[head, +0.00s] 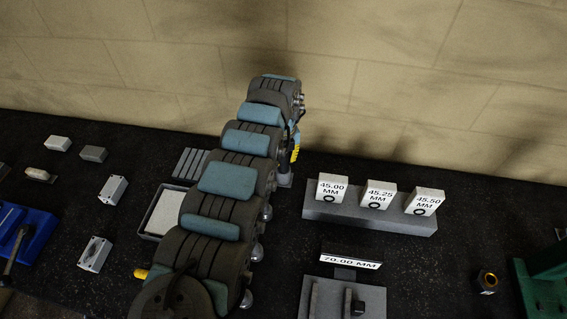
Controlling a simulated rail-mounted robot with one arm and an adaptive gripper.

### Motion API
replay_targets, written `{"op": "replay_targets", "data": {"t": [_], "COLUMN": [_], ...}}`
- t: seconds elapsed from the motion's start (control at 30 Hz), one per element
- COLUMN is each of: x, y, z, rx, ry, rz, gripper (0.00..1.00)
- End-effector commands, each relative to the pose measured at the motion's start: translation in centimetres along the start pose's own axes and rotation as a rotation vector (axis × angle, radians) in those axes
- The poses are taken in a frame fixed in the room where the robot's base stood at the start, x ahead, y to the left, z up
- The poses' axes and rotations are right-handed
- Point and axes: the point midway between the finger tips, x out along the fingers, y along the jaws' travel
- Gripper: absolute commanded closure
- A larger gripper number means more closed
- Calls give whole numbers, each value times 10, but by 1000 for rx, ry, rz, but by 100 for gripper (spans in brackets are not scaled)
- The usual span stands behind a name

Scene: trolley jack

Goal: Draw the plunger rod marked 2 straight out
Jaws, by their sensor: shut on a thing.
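My arm crosses the middle of the head view and bends down at its far end. My gripper (293,157) is there, mostly hidden behind the arm, with a black and yellow part and a grey part showing beside it. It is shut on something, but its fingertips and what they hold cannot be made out. No plunger rod and no mark 2 can be read in this view. The place below the gripper is covered by my arm.
A grey rack (370,217) holds blocks marked 45.00, 45.25 and 45.50 MM. A 70.00 MM sign (350,260) stands in front. A light tray (151,222), small grey blocks and a blue fixture (38,232) lie left. A green fixture (541,288) stands right.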

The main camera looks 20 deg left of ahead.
Motion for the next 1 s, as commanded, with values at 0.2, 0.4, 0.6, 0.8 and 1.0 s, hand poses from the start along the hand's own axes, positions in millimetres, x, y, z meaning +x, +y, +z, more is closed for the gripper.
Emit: {"op": "replay_targets", "data": {"t": [0.2,0.4,0.6,0.8,1.0], "x": [-5,-14,-22,-30,-38], "y": [0,0,0,0,0], "z": [0,0,0,0,0], "rx": [0,0,0,0,0], "ry": [1,0,0,0,1], "rz": [0,0,0,0,0], "gripper": [100,100,100,100,100]}}
